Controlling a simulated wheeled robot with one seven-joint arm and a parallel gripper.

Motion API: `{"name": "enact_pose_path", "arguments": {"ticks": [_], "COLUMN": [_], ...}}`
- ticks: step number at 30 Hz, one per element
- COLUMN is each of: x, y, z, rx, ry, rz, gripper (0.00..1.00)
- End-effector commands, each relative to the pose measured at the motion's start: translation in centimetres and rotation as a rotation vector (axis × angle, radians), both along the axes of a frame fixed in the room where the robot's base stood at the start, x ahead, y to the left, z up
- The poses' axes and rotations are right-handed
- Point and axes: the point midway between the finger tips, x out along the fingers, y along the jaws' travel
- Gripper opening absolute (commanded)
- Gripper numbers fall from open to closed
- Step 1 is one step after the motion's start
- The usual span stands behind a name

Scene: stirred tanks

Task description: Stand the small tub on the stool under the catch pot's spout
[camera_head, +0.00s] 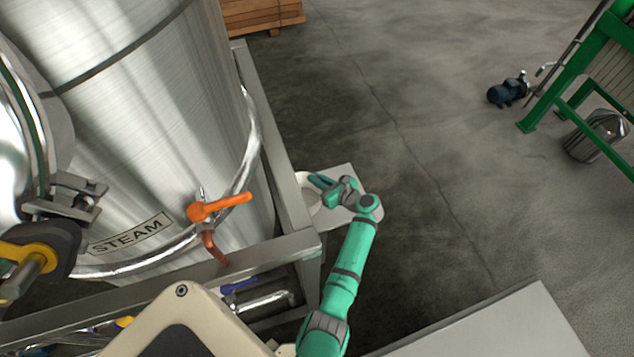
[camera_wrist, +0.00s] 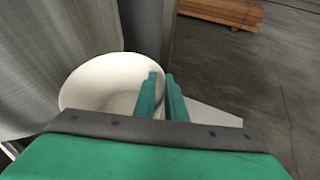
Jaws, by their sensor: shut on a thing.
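The small tub (camera_wrist: 82,85) is white, round and open at the top. In the wrist view it sits left of my gripper's fingers (camera_wrist: 162,97), which are shut on its near right rim. In the head view the tub (camera_head: 311,196) shows in part beside the tank frame, with my gripper (camera_head: 322,183) over its rim. The stool (camera_head: 347,175) is a pale flat top under and beside the tub; its corner also shows in the wrist view (camera_wrist: 212,115). I cannot tell whether the tub touches the stool. The catch pot's spout is not clearly visible.
A large steel tank (camera_head: 165,120) marked STEAM stands left in a grey metal frame (camera_head: 268,150). An orange-handled valve (camera_head: 215,207) sticks out from it. Wooden pallets (camera_head: 262,15) lie behind. A green stand (camera_head: 570,85) and a dark pump (camera_head: 507,91) are far right. The floor between is clear.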

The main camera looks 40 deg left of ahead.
Motion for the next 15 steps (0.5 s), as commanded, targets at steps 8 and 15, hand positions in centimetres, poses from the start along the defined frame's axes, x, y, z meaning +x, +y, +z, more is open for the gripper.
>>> {"name": "enact_pose_path", "arguments": {"ticks": [8, 15], "x": [1.5, 2.0], "y": [1.0, 1.4], "z": [-2.0, -3.8], "rx": [0.001, 0.000], "ry": [-0.001, 0.003], "rz": [-0.001, -0.001], "gripper": [0.00, 0.00]}}
